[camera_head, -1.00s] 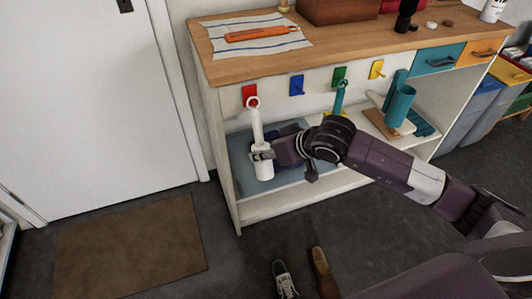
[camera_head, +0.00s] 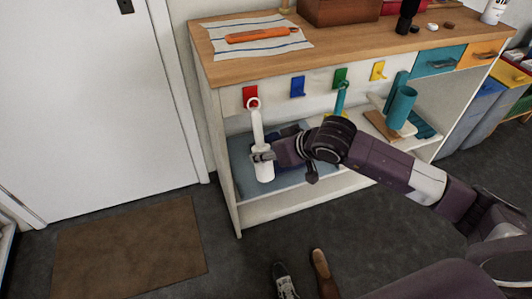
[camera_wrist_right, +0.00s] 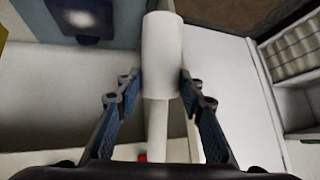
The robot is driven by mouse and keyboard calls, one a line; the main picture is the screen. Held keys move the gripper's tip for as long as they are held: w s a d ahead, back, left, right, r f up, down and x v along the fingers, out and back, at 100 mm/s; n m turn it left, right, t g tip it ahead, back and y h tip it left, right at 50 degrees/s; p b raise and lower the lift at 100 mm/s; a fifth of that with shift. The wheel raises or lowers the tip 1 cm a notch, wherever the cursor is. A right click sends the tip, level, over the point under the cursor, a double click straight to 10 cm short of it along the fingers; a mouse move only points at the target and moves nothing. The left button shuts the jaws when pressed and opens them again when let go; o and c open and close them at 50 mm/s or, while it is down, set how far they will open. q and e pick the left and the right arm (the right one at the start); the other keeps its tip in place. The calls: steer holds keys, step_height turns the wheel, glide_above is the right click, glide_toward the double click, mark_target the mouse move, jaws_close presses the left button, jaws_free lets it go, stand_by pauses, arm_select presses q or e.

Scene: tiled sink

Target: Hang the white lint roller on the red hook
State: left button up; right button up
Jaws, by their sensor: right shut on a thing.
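The white lint roller (camera_head: 259,135) is upright, with its ring at the top against the red hook (camera_head: 250,95). I cannot tell whether the ring is around the hook's peg or only in front of it. My right gripper (camera_head: 263,157) is shut on the roller's lower part. The right wrist view shows the white roller (camera_wrist_right: 161,60) between the two fingers (camera_wrist_right: 159,85), with a small bit of red (camera_wrist_right: 142,158) near the bottom edge. My left gripper is not in view.
Blue (camera_head: 297,87), green (camera_head: 340,77) and yellow (camera_head: 378,70) hooks line the bench front. A teal item hangs at the green hook. An orange item (camera_head: 258,35) lies on a striped cloth on the wooden top (camera_head: 330,45). Teal cylinders stand on the shelf at right.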

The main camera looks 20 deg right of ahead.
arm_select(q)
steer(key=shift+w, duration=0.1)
arm_select(e)
steer(key=o, duration=0.9)
steer(key=shift+c, duration=0.2)
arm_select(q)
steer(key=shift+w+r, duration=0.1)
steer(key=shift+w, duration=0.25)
arm_select(e)
steer(key=o, duration=0.4)
